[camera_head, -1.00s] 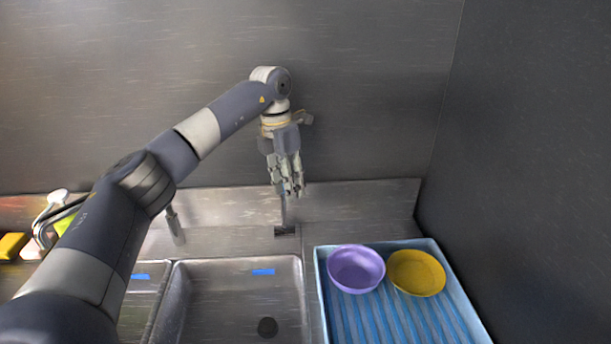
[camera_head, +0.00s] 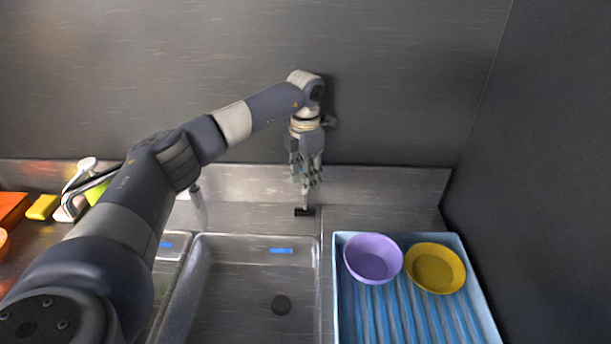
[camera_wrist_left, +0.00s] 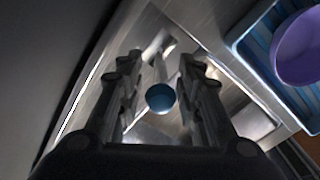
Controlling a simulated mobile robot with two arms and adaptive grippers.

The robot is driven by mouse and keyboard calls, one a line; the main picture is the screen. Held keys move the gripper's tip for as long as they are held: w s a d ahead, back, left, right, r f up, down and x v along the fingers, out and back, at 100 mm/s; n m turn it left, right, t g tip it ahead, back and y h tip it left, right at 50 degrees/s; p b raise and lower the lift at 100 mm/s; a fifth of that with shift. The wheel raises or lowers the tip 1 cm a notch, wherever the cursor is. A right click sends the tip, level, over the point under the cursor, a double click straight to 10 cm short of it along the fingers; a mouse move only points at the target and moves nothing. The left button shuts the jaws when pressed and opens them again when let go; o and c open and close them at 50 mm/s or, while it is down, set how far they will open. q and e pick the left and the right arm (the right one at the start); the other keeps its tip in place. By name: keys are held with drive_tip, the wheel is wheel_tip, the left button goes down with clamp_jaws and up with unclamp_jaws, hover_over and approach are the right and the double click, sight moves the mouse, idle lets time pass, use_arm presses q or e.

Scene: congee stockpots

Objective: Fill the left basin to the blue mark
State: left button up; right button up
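My left gripper (camera_head: 306,182) is over the back ledge of the sink, fingers pointing down, above a thin upright post with a dark base (camera_head: 304,212). In the left wrist view the fingers (camera_wrist_left: 160,85) are open, one on each side of a round blue-topped knob (camera_wrist_left: 160,97), with gaps on both sides. The left basin (camera_head: 172,268) is mostly hidden behind my left arm; its blue mark (camera_head: 166,245) shows at the back wall. The right basin (camera_head: 235,300) has a blue mark (camera_head: 281,250) and an uncovered dark drain; I see no water in it. My right gripper is not in view.
A blue ribbed tray (camera_head: 375,315) at the right holds a purple bowl (camera_head: 373,259) and a yellow bowl (camera_head: 435,268). A metal post (camera_head: 198,206) stands behind the basins. A yellow block (camera_head: 42,207) and an orange item (camera_head: 12,207) lie at far left. Walls close the back and right.

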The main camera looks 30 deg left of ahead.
use_arm(q)
drive_tip(key=shift+f, duration=0.4)
clamp_jaws()
